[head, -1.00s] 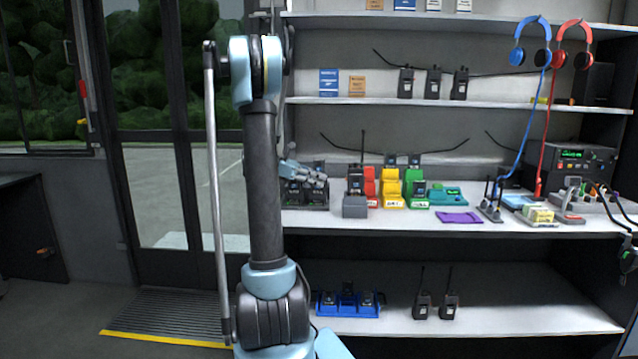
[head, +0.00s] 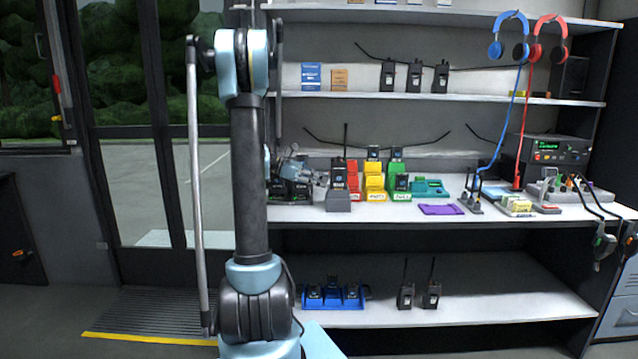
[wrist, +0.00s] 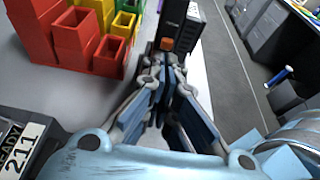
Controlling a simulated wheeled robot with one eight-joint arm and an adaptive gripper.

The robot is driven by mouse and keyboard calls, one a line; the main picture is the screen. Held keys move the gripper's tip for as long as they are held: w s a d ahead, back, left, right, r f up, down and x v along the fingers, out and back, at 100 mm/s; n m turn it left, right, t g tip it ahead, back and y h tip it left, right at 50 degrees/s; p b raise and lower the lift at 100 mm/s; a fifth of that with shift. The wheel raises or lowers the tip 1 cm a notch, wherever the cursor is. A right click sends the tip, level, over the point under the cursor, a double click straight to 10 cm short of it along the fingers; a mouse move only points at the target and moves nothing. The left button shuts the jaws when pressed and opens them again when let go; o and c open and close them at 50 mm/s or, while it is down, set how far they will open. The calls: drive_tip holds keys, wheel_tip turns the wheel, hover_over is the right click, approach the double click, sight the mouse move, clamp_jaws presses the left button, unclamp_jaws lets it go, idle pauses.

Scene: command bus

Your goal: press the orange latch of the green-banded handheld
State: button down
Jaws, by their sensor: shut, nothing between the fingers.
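A black handheld (wrist: 182,22) stands just past my fingertips in the wrist view. A small orange latch (wrist: 167,44) shows at its near side, directly ahead of the fingertips; I cannot tell whether they touch. The handheld appears to be the black one (head: 339,176) in a grey holder (head: 338,201) on the counter in the head view. I cannot make out a green band on it. My gripper (wrist: 163,66) is shut and empty.
Red (head: 353,183), yellow (head: 374,184) and green (head: 397,183) stepped holders stand right of the handheld. Black units with a "READY" label (wrist: 18,150) lie near my gripper. A purple mat (head: 440,210) lies farther right. A shelf (head: 440,97) runs above the counter.

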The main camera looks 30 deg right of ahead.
wheel_tip(320, 180, up, 2)
drive_tip(key=shift+r, duration=0.1)
drive_tip(key=shift+a, duration=0.1)
idle(0.3)
drive_tip(key=v, duration=0.9)
drive_tip(key=shift+w+a+r, duration=0.15)
drive_tip(key=shift+w+a, duration=0.1)
drive_tip(key=shift+a, duration=0.05)
